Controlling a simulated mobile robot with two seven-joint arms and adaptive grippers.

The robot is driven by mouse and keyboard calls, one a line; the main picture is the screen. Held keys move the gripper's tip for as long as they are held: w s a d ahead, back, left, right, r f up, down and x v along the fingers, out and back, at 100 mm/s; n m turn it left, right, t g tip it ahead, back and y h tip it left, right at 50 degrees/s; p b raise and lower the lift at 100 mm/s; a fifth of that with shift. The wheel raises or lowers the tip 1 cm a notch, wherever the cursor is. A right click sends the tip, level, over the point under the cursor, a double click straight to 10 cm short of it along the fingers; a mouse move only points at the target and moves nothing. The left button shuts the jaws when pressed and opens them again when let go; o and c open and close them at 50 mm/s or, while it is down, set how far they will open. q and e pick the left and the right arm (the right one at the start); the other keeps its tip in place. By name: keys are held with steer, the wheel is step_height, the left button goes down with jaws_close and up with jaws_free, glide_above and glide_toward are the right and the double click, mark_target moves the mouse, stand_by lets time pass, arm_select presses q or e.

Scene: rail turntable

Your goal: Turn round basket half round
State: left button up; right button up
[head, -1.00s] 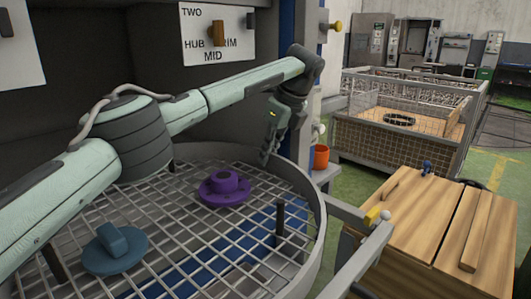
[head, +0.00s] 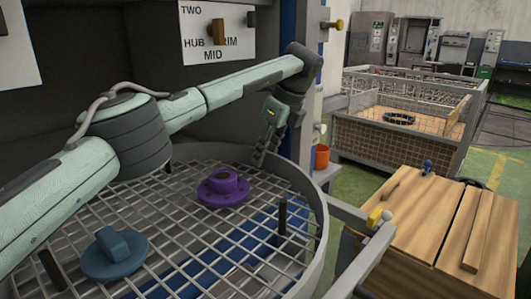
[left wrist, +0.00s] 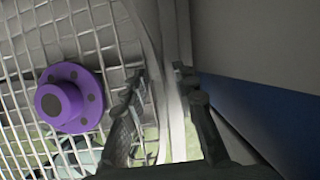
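The round basket (head: 318,205) is a wide grey ring with a wire-grid floor, in the lower left of the head view. A purple flanged part (head: 224,188) and a blue disc part (head: 114,254) lie on its grid. My left gripper (head: 260,158) points down at the basket's far right rim, beyond the purple part. In the left wrist view its two fingers (left wrist: 168,100) stand apart, with the pale rim (left wrist: 170,45) running between them. Contact with the rim cannot be told. The purple part also shows in the left wrist view (left wrist: 68,97). My right gripper is out of view.
A dark post (head: 283,216) stands up inside the basket at right. An orange cup (head: 321,157), a wooden crate (head: 440,225) and a mesh cage (head: 400,140) stand farther right.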

arm_select(q)
steer(key=v, duration=1.2)
